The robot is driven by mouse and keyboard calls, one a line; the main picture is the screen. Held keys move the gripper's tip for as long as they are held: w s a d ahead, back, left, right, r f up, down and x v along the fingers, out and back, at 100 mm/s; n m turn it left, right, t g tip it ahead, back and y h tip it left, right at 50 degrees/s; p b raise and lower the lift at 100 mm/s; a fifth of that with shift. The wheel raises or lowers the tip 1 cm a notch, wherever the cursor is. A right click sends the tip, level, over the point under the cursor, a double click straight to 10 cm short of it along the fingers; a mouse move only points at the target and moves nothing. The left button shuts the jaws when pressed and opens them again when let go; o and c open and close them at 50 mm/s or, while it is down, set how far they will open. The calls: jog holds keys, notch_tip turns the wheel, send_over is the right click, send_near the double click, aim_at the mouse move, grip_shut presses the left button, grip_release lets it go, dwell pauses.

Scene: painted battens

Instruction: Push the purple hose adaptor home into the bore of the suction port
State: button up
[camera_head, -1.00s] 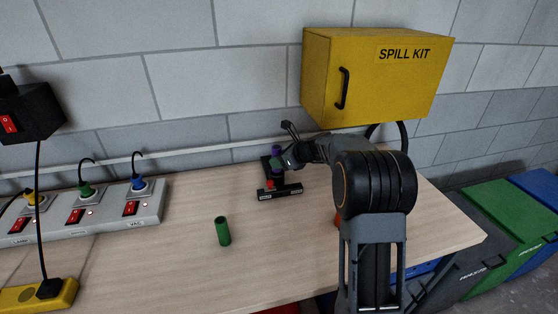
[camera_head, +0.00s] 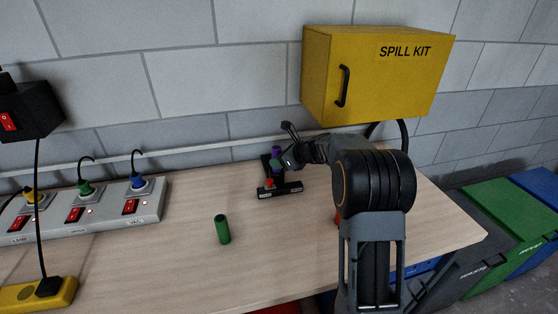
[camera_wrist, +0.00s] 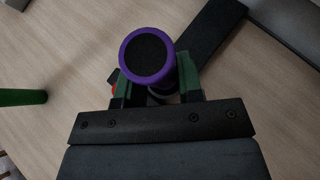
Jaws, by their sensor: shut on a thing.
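The purple hose adaptor (camera_head: 276,151) stands upright at the far side of the bench, at a dark fixture. In the wrist view I look down on its round purple rim and dark opening (camera_wrist: 147,56). My gripper (camera_head: 283,165) is shut on it from the right; green-edged fingers (camera_wrist: 158,90) sit either side of it in the wrist view. The dark fixture (camera_head: 290,189), likely holding the suction port, lies below with a black bar in front and a red part (camera_head: 269,183). The bore is hidden, so I cannot tell how deep the adaptor sits.
A green cylinder (camera_head: 222,229) stands on the bench to the front left. A power strip (camera_head: 110,208) with several plugs is at the left. A yellow SPILL KIT cabinet (camera_head: 370,80) hangs above. The bench between strip and fixture is mostly clear.

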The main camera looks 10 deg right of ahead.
jog(key=shift+f+b, duration=0.75)
jog(key=shift+f, duration=0.35)
jog(key=o, duration=1.1)
jog(key=shift+c, duration=0.2)
jog(key=v, duration=1.4)
jog(key=shift+w+a, duration=0.1)
jog(key=shift+a, duration=0.05)
